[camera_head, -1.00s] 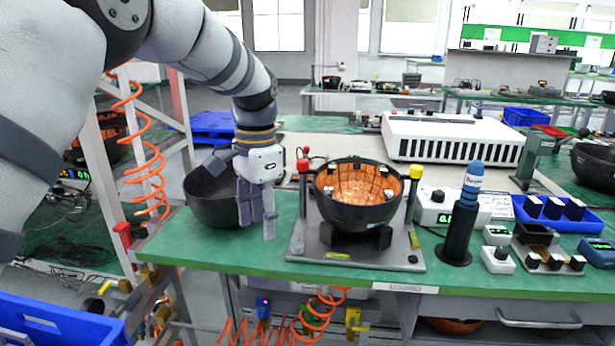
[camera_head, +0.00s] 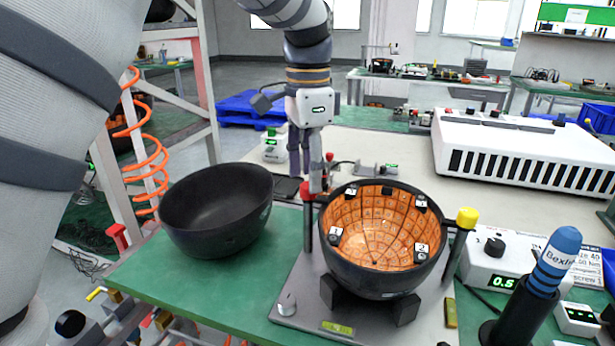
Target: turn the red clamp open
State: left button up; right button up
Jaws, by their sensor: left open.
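The red clamp (camera_head: 307,191) is a red knob on top of a dark post, at the left of the fixture plate (camera_head: 353,322). The fixture holds a black bowl (camera_head: 340,262) with an orange tiled inside. My left gripper (camera_head: 308,176) points down with its fingers at the red clamp, and one finger overlaps the clamp in the picture. It is open and holds nothing. I cannot tell whether a finger touches the clamp, which is partly hidden. A yellow clamp (camera_head: 467,217) stands at the right of the bowl. My right gripper is not in view.
An empty black bowl (camera_head: 215,212) stands left of the fixture on the green bench. A control box (camera_head: 489,264) with a green display and a blue-topped driver (camera_head: 556,262) stand at right. A white vented unit (camera_head: 520,150) lies behind. An orange coiled hose (camera_head: 150,160) hangs at left.

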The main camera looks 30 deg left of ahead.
pick_arm(q)
jog(key=shift+f, duration=1.05)
grip_shut()
jog(key=shift+n, duration=0.3)
jog(key=n, duration=0.4)
jog(key=shift+n, duration=0.3)
jog(key=n, duration=0.4)
jog(key=shift+r, duration=0.1)
jog(key=n, duration=0.4)
jog(key=shift+w+n, duration=0.1)
jog(key=shift+n, duration=2.3)
